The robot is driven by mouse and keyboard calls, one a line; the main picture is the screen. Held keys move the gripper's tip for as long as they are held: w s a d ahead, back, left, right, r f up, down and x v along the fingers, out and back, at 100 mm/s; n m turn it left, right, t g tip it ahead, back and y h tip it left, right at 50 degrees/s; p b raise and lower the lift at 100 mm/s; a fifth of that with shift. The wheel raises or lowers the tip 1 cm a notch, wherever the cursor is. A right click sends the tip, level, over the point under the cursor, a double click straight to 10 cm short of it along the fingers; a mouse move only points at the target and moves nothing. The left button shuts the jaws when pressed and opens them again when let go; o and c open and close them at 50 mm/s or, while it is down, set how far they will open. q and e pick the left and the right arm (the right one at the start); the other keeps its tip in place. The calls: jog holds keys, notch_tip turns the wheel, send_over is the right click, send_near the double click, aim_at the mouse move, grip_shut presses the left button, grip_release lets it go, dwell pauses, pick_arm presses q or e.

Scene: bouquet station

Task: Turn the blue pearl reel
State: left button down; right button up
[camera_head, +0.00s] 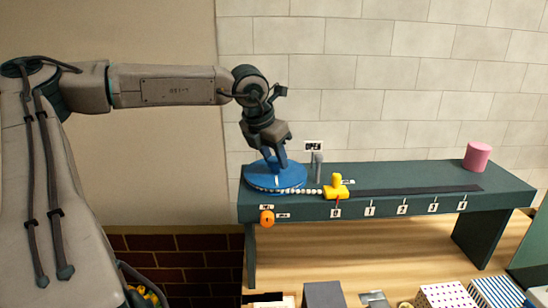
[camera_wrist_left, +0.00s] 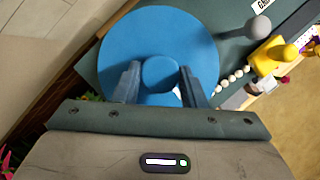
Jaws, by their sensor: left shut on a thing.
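The blue pearl reel (camera_head: 258,178) lies flat on the left end of the dark green bench. In the left wrist view the reel (camera_wrist_left: 125,42) is a broad blue disc with a round blue knob (camera_wrist_left: 160,73) on top. My left gripper (camera_head: 275,163) reaches down from above, and its two fingers (camera_wrist_left: 160,84) stand on either side of the knob, shut on it. A string of white pearls (camera_head: 308,191) runs from the reel's front edge to the yellow slider (camera_head: 336,188), which stands by the mark 0. My right gripper does not show.
A grey lever (camera_head: 317,167) with an OPEN sign (camera_head: 313,146) stands just right of the reel. An orange knob (camera_head: 267,218) is on the bench front. A dark track (camera_head: 420,190) runs right, clear past the slider. A pink cylinder (camera_head: 477,157) stands at the far right.

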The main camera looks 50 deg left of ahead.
pick_arm(q)
jog(key=c, duration=0.9)
grip_release()
jog(key=shift+r, duration=0.1)
jog(key=shift+r, duration=0.15)
jog(key=b+v, duration=0.2)
jog(key=v, duration=0.8)
jog(key=shift+s+r+b, duration=0.2)
jog(key=shift+s+b, duration=0.05)
jog(key=shift+b, duration=0.1)
jog(key=shift+d, duration=0.1)
